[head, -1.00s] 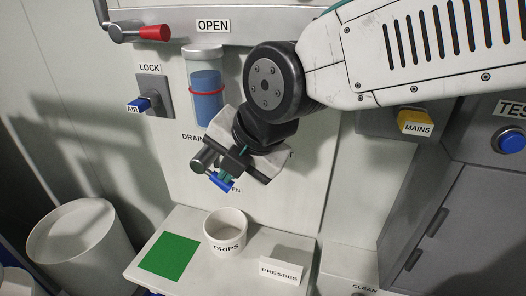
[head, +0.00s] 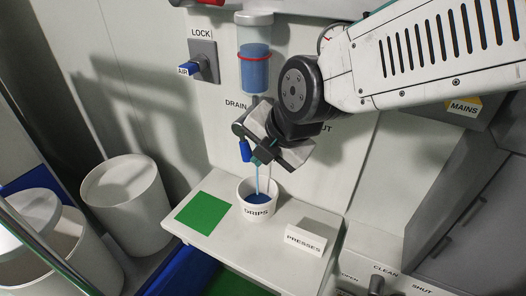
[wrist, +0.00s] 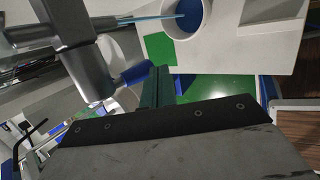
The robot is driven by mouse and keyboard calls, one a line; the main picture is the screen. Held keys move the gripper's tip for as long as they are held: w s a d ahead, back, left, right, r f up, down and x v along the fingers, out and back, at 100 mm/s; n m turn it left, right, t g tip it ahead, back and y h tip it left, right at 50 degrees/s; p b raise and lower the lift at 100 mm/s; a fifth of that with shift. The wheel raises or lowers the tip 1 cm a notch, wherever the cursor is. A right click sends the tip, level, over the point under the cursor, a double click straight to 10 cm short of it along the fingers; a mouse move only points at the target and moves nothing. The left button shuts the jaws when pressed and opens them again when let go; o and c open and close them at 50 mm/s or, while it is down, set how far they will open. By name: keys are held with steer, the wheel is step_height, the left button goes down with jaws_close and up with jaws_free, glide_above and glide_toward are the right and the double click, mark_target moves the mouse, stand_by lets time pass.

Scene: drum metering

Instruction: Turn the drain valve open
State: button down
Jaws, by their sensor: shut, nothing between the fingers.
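The drain valve (head: 240,130) is a dark grey fitting below the sight glass, partly hidden by my gripper. Its blue handle (head: 246,151) points down; in the wrist view the blue handle (wrist: 135,73) shows beside the fingers. My gripper (head: 258,161) is shut and empty, just right of the handle; I cannot tell whether they touch. A thin blue stream falls into the white DRIPS cup (head: 256,212), which has blue liquid in it. The stream and cup (wrist: 206,35) also show in the wrist view. The sight glass (head: 254,50) holds blue liquid.
The LOCK/AIR switch (head: 200,63) is at upper left. White bins stand at left. My arm covers the panel's upper right.

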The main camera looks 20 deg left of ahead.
steer(key=shift+a+f, duration=0.3)
stand_by(0.8)
